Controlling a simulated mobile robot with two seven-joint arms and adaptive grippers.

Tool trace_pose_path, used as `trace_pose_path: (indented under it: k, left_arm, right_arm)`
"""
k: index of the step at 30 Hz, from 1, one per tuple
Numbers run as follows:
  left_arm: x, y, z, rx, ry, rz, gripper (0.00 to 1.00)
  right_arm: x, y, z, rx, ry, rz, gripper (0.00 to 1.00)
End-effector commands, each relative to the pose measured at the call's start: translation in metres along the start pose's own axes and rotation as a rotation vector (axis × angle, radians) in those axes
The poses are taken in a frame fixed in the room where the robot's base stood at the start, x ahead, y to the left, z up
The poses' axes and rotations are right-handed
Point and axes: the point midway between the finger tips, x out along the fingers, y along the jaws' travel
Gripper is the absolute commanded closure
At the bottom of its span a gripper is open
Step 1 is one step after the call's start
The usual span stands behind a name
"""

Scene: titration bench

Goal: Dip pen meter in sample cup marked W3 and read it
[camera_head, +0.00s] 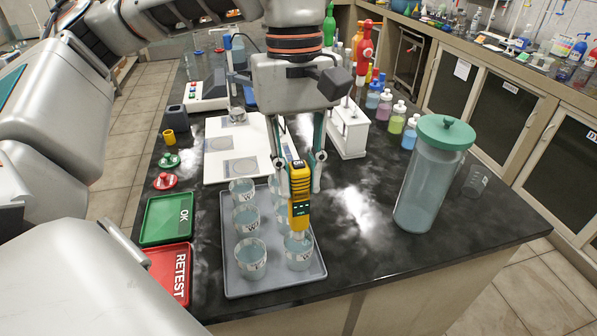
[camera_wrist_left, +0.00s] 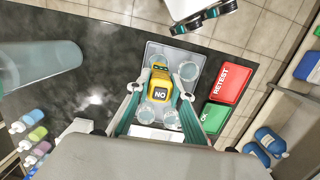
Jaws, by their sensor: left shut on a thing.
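My left gripper (camera_head: 300,182) is shut on the yellow and black pen meter (camera_head: 299,207), holding it upright over the grey tray (camera_head: 275,287). The meter's lower end is at the mouth of the front right cup (camera_head: 299,256); I cannot tell how deep it reaches. Its small display is lit green, too small to read. Several clear sample cups stand in two columns, including the front left cup (camera_head: 251,262). Their labels show a W, but the numbers are not legible. The left wrist view shows the meter (camera_wrist_left: 161,97) between the fingers.
A green OK tray (camera_head: 167,219) and a red RETEST tray (camera_head: 171,272) lie left of the cups. A large lidded jar (camera_head: 430,180) stands at the right. A white board (camera_head: 236,150) and small bottles are behind.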

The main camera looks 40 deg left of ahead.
Motion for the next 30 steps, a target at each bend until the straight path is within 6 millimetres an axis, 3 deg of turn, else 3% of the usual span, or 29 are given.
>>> trace_pose_path:
  k: [11, 30]
  left_arm:
    - [0.003, 0.000, 0.000, 0.000, 0.000, -0.001, 1.00]
    - [0.026, 0.000, -0.003, -0.001, -0.001, -0.002, 1.00]
  right_arm:
    - [0.003, 0.001, -0.002, -0.001, 0.005, 0.001, 1.00]
    - [0.009, -0.002, 0.011, 0.001, -0.006, -0.002, 1.00]
